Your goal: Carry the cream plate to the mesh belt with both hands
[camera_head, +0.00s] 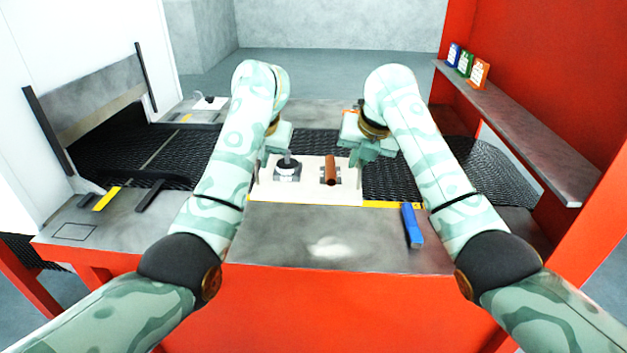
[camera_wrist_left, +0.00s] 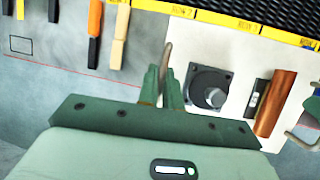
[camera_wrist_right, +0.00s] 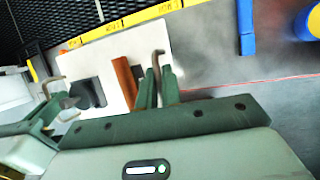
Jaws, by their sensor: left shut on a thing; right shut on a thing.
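The cream plate (camera_head: 308,192) is in front of me between my grippers and looks roughly level. It carries a dark grey block with a round metal piece (camera_head: 286,171) and a copper cylinder (camera_head: 331,170). My left gripper (camera_wrist_left: 167,90) is shut on the bent handle (camera_wrist_left: 167,56) at the plate's left side. My right gripper (camera_wrist_right: 157,86) is shut on the handle (camera_wrist_right: 157,58) at its right side. In the head view the plate overlaps the near part of the black mesh belt (camera_head: 390,180); its height is unclear.
A yellow labelled strip (camera_head: 385,204) runs along the belt's near edge. A blue tool (camera_head: 411,226) lies on the grey worktop (camera_head: 290,240) at right. Several tools, including a yellow one (camera_head: 106,199), lie at left. A shelf (camera_head: 520,130) with small boxes (camera_head: 480,74) stands at right.

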